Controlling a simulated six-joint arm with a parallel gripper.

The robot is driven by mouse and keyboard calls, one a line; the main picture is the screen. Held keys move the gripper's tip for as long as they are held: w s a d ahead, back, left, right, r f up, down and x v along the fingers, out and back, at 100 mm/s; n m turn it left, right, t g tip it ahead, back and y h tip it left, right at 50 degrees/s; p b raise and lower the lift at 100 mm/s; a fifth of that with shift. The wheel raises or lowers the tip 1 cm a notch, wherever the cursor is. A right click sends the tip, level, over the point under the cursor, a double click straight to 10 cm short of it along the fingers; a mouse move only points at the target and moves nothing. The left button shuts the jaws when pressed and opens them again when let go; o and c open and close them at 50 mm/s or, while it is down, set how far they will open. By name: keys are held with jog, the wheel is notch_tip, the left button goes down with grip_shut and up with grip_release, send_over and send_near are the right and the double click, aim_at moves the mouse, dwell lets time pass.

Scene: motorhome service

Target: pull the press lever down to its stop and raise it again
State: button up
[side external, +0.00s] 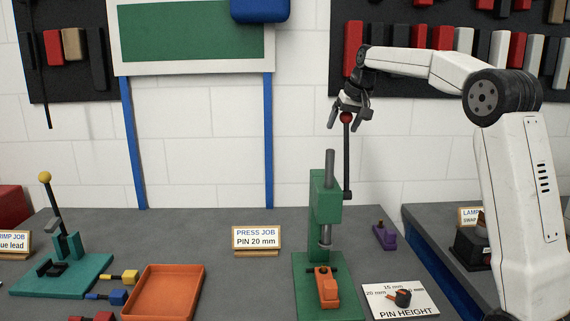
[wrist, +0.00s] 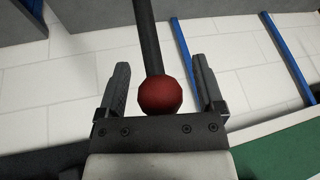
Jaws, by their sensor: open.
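The press (side external: 325,213) is green and stands on the grey bench. Its lever (side external: 347,160) is a dark rod standing upright on the press's right side, with a red ball knob (side external: 346,118) at the top. My gripper (side external: 348,120) is at the knob, pointing down. In the wrist view the red knob (wrist: 160,95) sits between the two open fingers, with a gap on both sides, and the dark lever rod (wrist: 147,40) runs away from it. An orange block (side external: 326,288) sits on the press base below the ram.
An orange tray (side external: 163,293), a teal crimp tool (side external: 65,262) and small yellow and blue parts stand to the left. A "PRESS JOB PIN 20 mm" sign (side external: 256,239) is behind. A pin height card (side external: 400,300) and a purple part (side external: 384,236) lie right of the press.

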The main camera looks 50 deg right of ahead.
jog(key=shift+f, duration=0.1)
grip_shut()
dwell(0.3)
jog(key=shift+w+d+f, duration=0.3)
jog(key=shift+w+d, duration=0.25)
jog(key=shift+w, duration=0.05)
grip_release()
